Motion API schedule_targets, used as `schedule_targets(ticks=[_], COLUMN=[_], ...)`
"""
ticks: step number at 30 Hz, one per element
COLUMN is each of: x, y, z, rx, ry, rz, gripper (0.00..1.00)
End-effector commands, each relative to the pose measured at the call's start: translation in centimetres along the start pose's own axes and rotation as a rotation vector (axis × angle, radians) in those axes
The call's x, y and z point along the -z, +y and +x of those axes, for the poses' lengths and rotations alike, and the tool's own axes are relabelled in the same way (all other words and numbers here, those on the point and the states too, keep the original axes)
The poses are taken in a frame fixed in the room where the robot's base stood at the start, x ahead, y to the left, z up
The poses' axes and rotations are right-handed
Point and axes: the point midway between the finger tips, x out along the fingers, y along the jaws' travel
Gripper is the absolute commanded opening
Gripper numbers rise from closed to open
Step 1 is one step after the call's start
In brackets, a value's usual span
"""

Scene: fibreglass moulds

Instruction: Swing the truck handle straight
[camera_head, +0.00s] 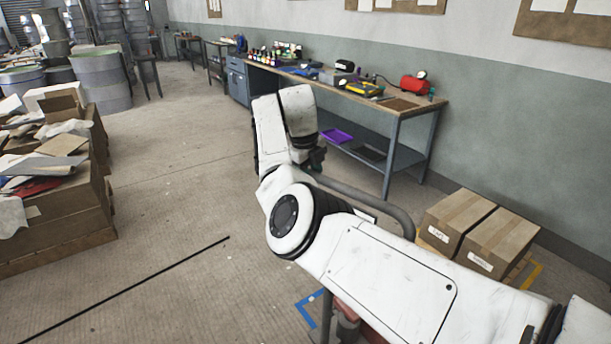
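A grey bent tube (375,200), which looks like the truck handle, runs from near my wrist to the right and curves down behind my white arm. Its lower part is hidden by the arm. Some red and grey metal (347,318), probably part of the truck, shows below the arm at the bottom. My gripper (317,157) shows only as a small dark part beside the wrist, close to the tube's upper left end. I cannot tell whether it touches the tube, and its fingers are not clear.
Two cardboard boxes (478,232) stand at the right by yellow floor tape. Blue tape (306,312) marks the floor below my arm. A workbench (393,105) lines the wall. Boxes and scrap (62,215) are piled at left. A black strip (130,287) crosses otherwise open floor.

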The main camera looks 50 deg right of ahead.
Motion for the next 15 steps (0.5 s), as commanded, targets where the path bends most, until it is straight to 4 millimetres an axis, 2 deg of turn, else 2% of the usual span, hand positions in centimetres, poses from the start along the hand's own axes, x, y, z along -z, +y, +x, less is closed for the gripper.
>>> schedule_targets(ticks=[10,15], x=[-0.4,-1.07], y=[-0.11,-0.89], z=[-0.3,0.01], rx=[0.003,0.003], ry=[-0.011,0.005], rz=[0.011,0.092], gripper=[0.0,0.0])
